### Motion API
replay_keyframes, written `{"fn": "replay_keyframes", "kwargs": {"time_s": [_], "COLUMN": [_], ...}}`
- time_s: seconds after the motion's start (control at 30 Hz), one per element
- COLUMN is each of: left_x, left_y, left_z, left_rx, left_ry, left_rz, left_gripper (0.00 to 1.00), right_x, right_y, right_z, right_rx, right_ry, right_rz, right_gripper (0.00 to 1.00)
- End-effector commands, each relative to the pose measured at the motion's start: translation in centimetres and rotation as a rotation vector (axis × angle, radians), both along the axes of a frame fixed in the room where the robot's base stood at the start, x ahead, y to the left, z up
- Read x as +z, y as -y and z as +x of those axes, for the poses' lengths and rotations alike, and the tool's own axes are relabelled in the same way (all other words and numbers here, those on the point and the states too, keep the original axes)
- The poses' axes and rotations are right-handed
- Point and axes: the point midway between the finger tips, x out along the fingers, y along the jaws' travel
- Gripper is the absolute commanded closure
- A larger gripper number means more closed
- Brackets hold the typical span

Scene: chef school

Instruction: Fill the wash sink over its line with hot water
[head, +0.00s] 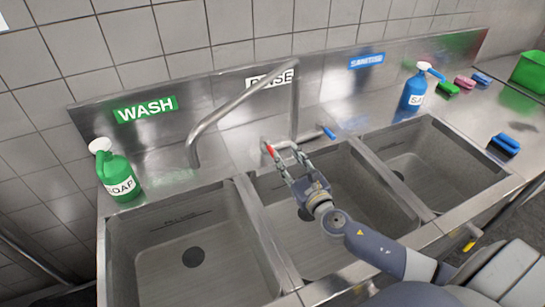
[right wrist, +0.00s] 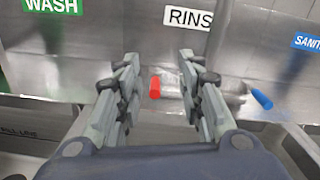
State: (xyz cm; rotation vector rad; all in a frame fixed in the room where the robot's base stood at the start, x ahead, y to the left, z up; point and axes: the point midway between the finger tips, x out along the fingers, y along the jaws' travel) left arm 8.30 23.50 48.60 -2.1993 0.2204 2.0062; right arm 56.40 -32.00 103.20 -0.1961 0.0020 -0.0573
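The wash sink (head: 145,245) is the left basin under the green WASH sign (head: 146,110). It looks empty, with a dark drain (head: 193,257) in its floor and a faint line mark on its back wall. A metal spout (head: 225,112) arches from the back ledge. A red handle (head: 269,150) and a blue handle (head: 328,133) stand behind the middle sink. My right gripper (head: 285,150) is open over the middle sink, close to the red handle. In the right wrist view the red handle (right wrist: 155,87) shows between the open fingers (right wrist: 158,75). My left gripper is out of view.
A green soap bottle (head: 119,175) stands at the left, back of the wash sink. A blue sanitizer bottle (head: 415,90) stands at the right. Several brushes or sponges (head: 503,145) and a green bin (head: 530,72) are on the right counter. The middle and right basins look empty.

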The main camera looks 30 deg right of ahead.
Motion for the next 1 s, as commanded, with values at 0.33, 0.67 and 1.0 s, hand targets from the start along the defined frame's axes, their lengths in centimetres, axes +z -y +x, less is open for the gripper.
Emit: {"fn": "replay_keyframes", "kwargs": {"time_s": [0.33, 0.67, 1.0], "left_x": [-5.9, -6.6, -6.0], "left_y": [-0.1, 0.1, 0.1], "left_z": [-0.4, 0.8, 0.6], "left_rx": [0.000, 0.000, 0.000], "left_ry": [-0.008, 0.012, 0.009], "left_rz": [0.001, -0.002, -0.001], "left_gripper": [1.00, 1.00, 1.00], "right_x": [-5.9, -6.7, -6.7], "right_y": [0.0, 0.1, 0.4], "right_z": [0.0, 0.9, 6.5], "right_rx": [0.000, -0.002, -0.003], "right_ry": [0.000, 0.002, 0.003], "right_rz": [0.000, 0.000, 0.001], "right_gripper": [0.65, 0.65, 0.65]}}
